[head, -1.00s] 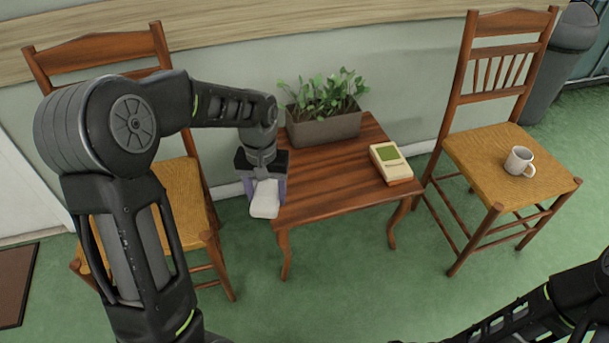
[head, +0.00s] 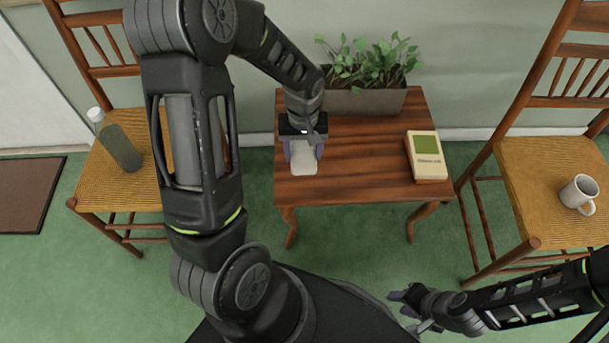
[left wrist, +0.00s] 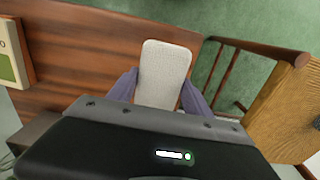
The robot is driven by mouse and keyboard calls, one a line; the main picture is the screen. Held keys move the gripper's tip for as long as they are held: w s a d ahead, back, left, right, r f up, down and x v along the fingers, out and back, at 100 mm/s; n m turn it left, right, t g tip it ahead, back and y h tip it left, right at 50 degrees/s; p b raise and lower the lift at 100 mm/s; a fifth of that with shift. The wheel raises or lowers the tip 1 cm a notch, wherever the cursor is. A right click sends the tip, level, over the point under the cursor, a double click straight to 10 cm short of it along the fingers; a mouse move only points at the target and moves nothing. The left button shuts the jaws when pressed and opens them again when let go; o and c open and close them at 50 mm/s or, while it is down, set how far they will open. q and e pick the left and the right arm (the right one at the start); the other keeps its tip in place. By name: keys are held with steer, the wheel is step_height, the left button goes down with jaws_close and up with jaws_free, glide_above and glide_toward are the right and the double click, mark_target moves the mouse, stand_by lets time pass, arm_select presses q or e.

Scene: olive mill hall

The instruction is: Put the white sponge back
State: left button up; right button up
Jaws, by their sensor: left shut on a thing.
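The white sponge (head: 304,158) is held between the fingers of my left gripper (head: 304,150), over the left part of the small wooden table (head: 365,150). In the left wrist view the sponge (left wrist: 164,72) stands out between the two purple-grey fingers, with the table top (left wrist: 80,50) behind it. I cannot tell whether the sponge touches the table. My right gripper (head: 413,304) is at the lower right in the head view, low in front of the table and away from it; its fingers look apart, with nothing between them.
The left chair (head: 95,185) holds a bottle (head: 115,140). The right chair (head: 540,165) holds a white mug (head: 579,194). The table's middle is clear.

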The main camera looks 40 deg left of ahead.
arm_select(q)
steer(key=b, duration=0.2)
glide_above(303, 179)
steer(key=shift+f, duration=3.1)
steer(key=shift+f+b, duration=0.35)
steer(key=shift+f, duration=1.55)
steer(key=shift+f, duration=0.25)
steer(key=o, duration=1.5)
steer(key=shift+r, duration=0.1)
steer(key=shift+c, duration=0.2)
steer(key=shift+r, duration=0.15)
